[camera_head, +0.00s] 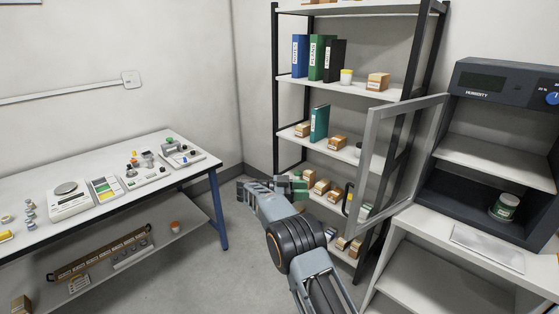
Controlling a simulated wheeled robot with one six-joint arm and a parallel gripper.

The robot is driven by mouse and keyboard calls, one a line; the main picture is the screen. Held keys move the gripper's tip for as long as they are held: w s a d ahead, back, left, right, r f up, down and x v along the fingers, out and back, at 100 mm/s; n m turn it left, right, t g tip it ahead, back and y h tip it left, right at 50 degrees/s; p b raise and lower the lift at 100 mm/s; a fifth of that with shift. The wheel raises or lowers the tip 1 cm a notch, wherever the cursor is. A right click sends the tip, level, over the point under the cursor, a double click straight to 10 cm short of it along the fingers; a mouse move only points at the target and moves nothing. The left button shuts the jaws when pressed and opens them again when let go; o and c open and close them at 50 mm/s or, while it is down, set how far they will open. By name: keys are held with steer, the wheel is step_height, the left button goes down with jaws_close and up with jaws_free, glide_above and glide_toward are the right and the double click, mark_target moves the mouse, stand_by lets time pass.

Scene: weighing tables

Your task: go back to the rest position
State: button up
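My arm reaches up from the bottom right of centre, in front of the shelf rack. My gripper (292,188) is at its far end, above the floor between the long table and the rack. Dark and green parts show at its tip. The view is too small to tell whether the fingers are open or shut, or whether the green part is something held.
A humidity cabinet (490,152) stands at right with its framed glass door (365,172) swung open towards the rack. The shelf rack (345,92) is behind my arm. The weighing table (120,205) is at left; floor between is clear.

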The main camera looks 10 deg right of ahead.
steer(key=w+a+f+n+t+y, duration=0.4)
steer(key=w+a+n+t+y, duration=0.5)
steer(key=w+n+t+y, duration=0.55)
steer(key=s+a+f+n+g+y, duration=0.1)
steer(key=s+n+g+y, duration=0.15)
steer(key=s, duration=0.75)
steer(key=s+a+n+g+y, duration=0.2)
steer(key=s+g+y, duration=0.15)
steer(key=s, duration=0.75)
steer(key=s+d+r+g+h, duration=0.1)
steer(key=s+d, duration=0.3)
steer(key=s, duration=0.4)
steer(key=s+d+r+g+h, duration=0.1)
steer(key=s+d, duration=0.3)
steer(key=s, duration=0.5)
steer(key=s+d+r+n+g+h, duration=0.1)
steer(key=s+d, duration=0.3)
steer(key=s, duration=0.4)
steer(key=shift+v, duration=0.95)
